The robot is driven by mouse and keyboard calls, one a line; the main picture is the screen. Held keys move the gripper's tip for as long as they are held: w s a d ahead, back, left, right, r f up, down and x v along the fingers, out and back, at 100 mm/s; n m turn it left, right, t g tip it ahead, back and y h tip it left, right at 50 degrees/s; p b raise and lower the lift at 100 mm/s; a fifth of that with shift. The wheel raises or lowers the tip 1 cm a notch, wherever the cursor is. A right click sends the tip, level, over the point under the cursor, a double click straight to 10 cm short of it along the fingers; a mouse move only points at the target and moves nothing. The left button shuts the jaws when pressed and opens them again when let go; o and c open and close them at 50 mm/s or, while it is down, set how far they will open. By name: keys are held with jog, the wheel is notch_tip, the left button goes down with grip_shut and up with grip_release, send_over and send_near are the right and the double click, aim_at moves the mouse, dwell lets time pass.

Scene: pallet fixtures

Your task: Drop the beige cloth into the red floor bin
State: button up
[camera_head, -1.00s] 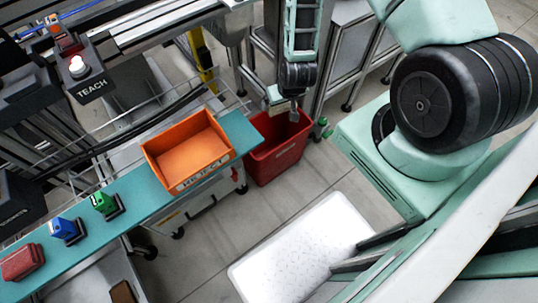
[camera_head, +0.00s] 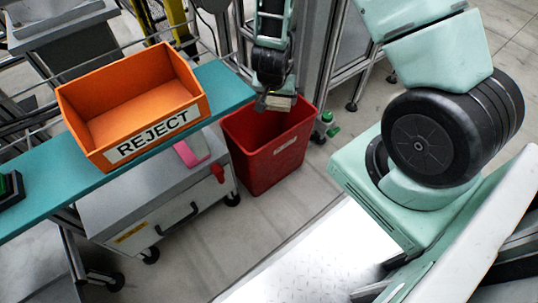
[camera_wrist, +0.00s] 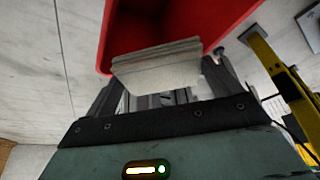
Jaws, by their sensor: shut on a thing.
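The beige cloth (camera_wrist: 158,68) is a folded, flat-looking pad held between my gripper's fingers in the wrist view. It also shows as a small pale piece in the head view (camera_head: 277,102). My gripper (camera_head: 268,98) is shut on it and points down at the red floor bin (camera_head: 272,160). The cloth is over or near the far rim of the bin's opening in the head view; its exact height above the rim is hard to tell. In the wrist view the red bin (camera_wrist: 235,14) fills the area behind the cloth, and its dark inside is partly hidden.
An orange REJECT tray (camera_head: 90,140) sits on a teal shelf (camera_head: 40,180) left of the bin. A grey cart (camera_head: 150,200) stands below it. A yellow post (camera_wrist: 275,70) is right in the wrist view. Metal framing stands behind the bin; tiled floor is open in front.

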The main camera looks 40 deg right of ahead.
jog(key=shift+f, duration=0.3)
notch_tip(320, 180, down, 6)
jog(key=b, duration=0.6)
jog(key=shift+r+b, duration=0.2)
jog(key=shift+b, duration=0.15)
jog(key=o, duration=0.7)
jog(key=p+v, duration=1)
jog(key=v, duration=0.7)
jog(key=shift+r, duration=0.3)
